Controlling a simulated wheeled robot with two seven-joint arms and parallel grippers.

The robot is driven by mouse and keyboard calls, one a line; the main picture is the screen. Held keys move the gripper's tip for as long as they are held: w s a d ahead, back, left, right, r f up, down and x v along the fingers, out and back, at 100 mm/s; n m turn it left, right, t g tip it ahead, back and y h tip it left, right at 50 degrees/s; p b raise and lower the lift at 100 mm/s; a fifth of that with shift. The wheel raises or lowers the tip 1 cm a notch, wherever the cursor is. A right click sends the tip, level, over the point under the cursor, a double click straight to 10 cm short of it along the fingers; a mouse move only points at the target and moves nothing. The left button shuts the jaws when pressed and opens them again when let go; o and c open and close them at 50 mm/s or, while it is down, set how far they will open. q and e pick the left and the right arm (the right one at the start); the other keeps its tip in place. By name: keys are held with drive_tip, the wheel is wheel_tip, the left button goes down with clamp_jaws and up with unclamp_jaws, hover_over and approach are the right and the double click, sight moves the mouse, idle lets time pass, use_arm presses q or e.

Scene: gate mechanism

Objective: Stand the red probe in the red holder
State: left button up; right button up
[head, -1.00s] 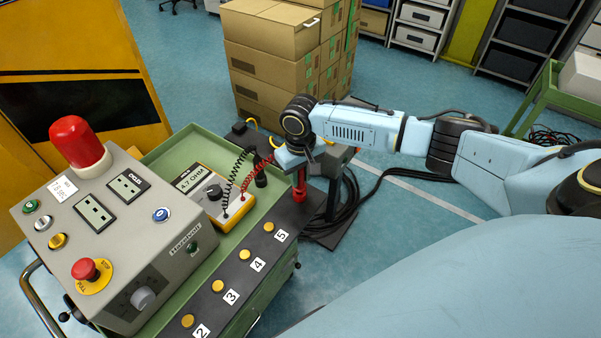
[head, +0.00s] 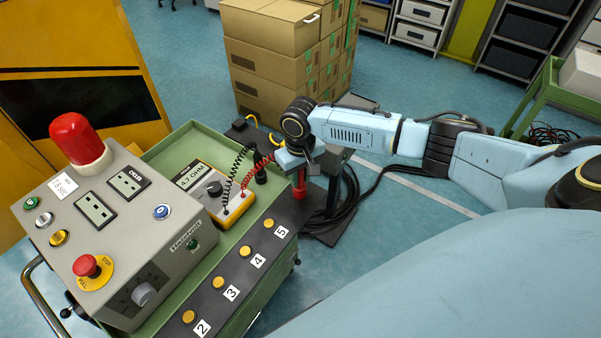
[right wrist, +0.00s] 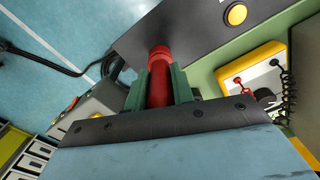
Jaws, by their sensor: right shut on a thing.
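My right gripper (head: 299,170) is over the far right corner of the dark panel. In the right wrist view its green fingers (right wrist: 160,82) are shut around the red probe (right wrist: 158,90). The probe points down to the panel. A wider red part, seemingly the red holder (right wrist: 160,54), is at its far end; I cannot tell how deep the probe sits in it. In the head view red shows just below the gripper (head: 299,188). A red coiled lead runs to the meter (head: 213,188). My left gripper is out of view.
A black probe in a black holder (head: 261,175) stands just left of the gripper. Numbered yellow buttons (head: 244,251) line the panel (head: 222,285). A grey control box (head: 115,235) with a red lamp is at the left. Cardboard boxes (head: 280,60) stand behind on the floor.

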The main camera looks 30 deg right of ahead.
drive_tip(key=shift+f, duration=0.15)
drive_tip(key=o, duration=1.5)
wheel_tip(320, 180, up, 9)
drive_tip(key=p, duration=1)
